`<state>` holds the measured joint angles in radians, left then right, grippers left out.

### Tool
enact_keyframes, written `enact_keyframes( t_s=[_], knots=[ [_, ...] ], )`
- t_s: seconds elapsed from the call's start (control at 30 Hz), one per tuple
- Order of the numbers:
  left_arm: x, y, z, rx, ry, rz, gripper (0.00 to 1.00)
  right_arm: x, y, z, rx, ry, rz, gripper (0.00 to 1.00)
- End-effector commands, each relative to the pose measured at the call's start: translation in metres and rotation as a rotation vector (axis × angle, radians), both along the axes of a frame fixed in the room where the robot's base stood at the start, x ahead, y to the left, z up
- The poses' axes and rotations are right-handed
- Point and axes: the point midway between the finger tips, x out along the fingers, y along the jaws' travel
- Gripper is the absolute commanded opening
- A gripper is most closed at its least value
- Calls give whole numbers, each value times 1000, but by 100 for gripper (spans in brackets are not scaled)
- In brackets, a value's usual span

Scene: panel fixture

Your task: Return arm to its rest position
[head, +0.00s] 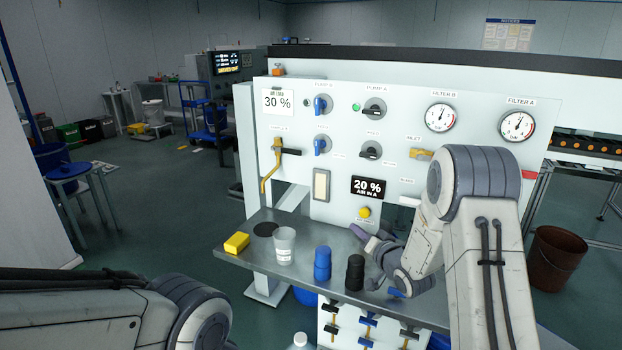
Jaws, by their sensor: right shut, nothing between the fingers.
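My right arm (480,180) comes in from the lower right, its elbow raised in front of the panel's right part and its forearm bent down to the shelf. My right gripper (364,236) is low before the panel, pointing left, just above the shelf and behind the black bottle. It is shut and looks empty; part of it is hidden by its own wrist. My left arm (90,312) lies across the lower left corner, and its gripper is out of the picture.
The white panel (405,190) carries knobs, two gauges, a yellow lever (270,165) and a 20 % display (368,187). On the grey shelf (300,268) stand a yellow block (237,243), a clear cup (284,246), a blue bottle (322,264) and a black bottle (355,272). Open floor lies left.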

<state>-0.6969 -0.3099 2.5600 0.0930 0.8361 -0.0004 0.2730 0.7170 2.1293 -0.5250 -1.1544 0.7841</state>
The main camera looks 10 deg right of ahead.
Motion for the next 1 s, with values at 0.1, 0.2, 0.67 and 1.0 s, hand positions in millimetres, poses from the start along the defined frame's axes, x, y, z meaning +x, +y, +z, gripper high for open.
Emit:
enact_keyframes(
  t_s=[0.1, 0.2, 0.67, 1.0],
  knots=[
    [0, 0, 10, 0, 0, 0, 45, -2, 23, 16, -62, 50, 20, 0],
    [0, 0, 24, 0, 0, 0, 45, -14, 58, 33, -169, 150, 53, 0],
    [0, 0, 90, 0, 0, 0, 45, -262, 195, 105, -720, 777, 517, 0],
    [0, 0, 110, 0, 0, 0, 45, -416, 191, 133, -908, 1019, 892, 0]
  ],
)
